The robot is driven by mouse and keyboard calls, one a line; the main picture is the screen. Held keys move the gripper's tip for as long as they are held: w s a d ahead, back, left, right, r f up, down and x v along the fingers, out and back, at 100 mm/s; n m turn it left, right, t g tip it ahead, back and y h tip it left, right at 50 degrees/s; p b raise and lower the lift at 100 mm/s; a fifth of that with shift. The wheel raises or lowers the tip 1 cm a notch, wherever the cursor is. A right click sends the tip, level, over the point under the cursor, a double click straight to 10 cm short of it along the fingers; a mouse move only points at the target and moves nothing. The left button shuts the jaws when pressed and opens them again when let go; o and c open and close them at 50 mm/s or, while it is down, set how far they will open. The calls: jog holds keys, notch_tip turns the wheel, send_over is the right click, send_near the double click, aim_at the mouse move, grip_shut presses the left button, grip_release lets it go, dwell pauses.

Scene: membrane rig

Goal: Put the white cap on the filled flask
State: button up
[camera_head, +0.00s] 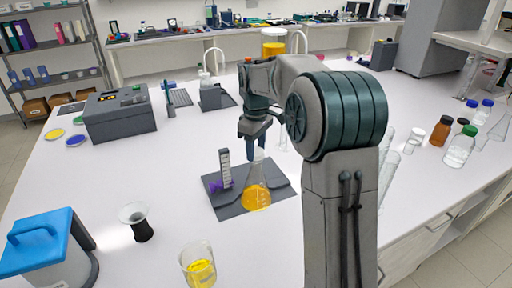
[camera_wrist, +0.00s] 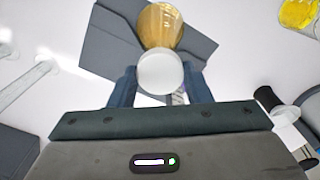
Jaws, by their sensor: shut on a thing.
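The filled flask (camera_head: 257,195), a clear cone with yellow-orange liquid, stands upright on a dark grey mat (camera_head: 227,210). Its liquid also shows in the wrist view (camera_wrist: 160,26). The white cap (camera_wrist: 160,73) is a round disc between my fingers in the wrist view, lined up over the near end of the flask. My gripper (camera_head: 254,146) points down at the top of the flask; its fingers (camera_wrist: 160,88) are shut on the cap's sides. In the head view the cap is mostly hidden by the fingers. I cannot tell whether it touches the flask's mouth.
A small upright scale-like block (camera_head: 225,168) with a purple base stands left of the flask. A beaker with yellow liquid (camera_head: 199,268) and a black-and-white funnel-shaped piece (camera_head: 138,222) are nearer. Bottles (camera_head: 460,147) stand at the right.

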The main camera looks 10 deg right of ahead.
jog(key=shift+f+b, duration=0.7)
jog(key=shift+f, duration=0.45)
jog(key=o, duration=1)
jog(key=shift+o, duration=0.2)
jog(key=shift+r, duration=0.1)
notch_tip(320, 180, up, 13)
jog(key=s+f+m+t, duration=0.1)
jog(key=s+f+m, duration=0.3)
jog(key=s, duration=1)
jog(key=s+f+m+t, duration=0.2)
jog(key=s+f+m, duration=0.3)
jog(key=s, duration=1)
notch_tip(320, 180, down, 3)
jog(key=shift+f, duration=0.2)
jog(key=shift+s, duration=0.1)
